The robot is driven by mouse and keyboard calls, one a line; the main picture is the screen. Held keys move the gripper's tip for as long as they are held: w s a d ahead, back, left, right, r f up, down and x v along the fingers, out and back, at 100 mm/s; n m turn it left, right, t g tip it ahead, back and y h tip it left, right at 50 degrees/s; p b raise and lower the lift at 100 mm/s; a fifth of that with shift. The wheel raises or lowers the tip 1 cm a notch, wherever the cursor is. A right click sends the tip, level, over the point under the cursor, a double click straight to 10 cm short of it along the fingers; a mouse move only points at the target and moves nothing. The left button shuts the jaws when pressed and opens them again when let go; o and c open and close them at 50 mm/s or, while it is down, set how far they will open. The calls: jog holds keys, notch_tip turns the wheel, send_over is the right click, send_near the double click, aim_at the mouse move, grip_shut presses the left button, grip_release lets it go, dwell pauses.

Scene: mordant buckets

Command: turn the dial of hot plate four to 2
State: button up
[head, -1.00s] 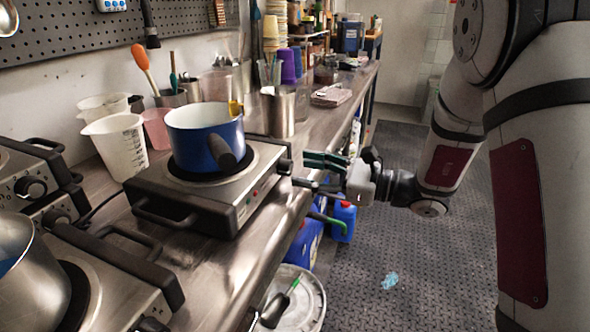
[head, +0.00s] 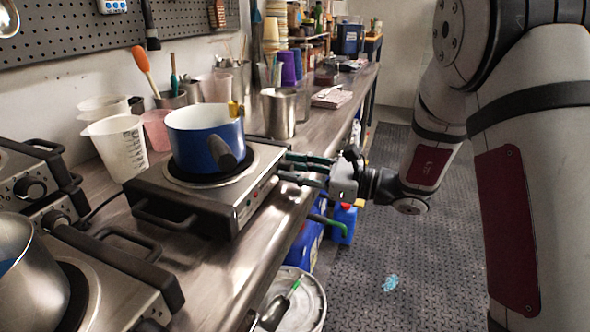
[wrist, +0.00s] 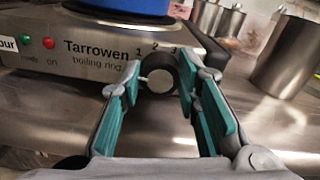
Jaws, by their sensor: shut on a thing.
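Hot plate four (head: 215,215) is a steel boiling ring on the bench, with a blue pot (head: 205,138) on it. In the wrist view its front panel (wrist: 85,62) shows a label ending in "our", a green and a red lamp, and the numbers 1, 2 and 3. Its dark dial (wrist: 158,76) sits below the numbers, with a pale mark on its face; I cannot tell which number it is set to. My gripper (head: 283,167) is shut on the dial, one teal finger on each side. In the head view the fingers hide the dial.
Another hot plate (head: 120,285) and a steel pot (head: 28,270) stand at the near left. A steel beaker (head: 278,112) stands behind hot plate four. Blue jugs (head: 343,222) and a white bucket (head: 300,300) are below the bench edge. The floor beside the bench is open.

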jog(key=shift+m+p, duration=0.35)
jog(key=shift+m, duration=0.05)
jog(key=shift+d+r+m+p, duration=0.1)
jog(key=shift+r+m+p, duration=0.05)
jog(key=shift+m+p, duration=0.85)
jog(key=m+p, duration=0.7)
jog(key=m, duration=0.1)
jog(key=shift+w+m+p, duration=0.1)
jog(key=shift+m+p, duration=0.2)
jog(key=shift+f+m+p, duration=0.25)
jog(key=shift+m+p, duration=0.5)
jog(key=shift+m, duration=0.55)
jog(key=o, duration=1.2)
jog(key=shift+c, duration=0.2)
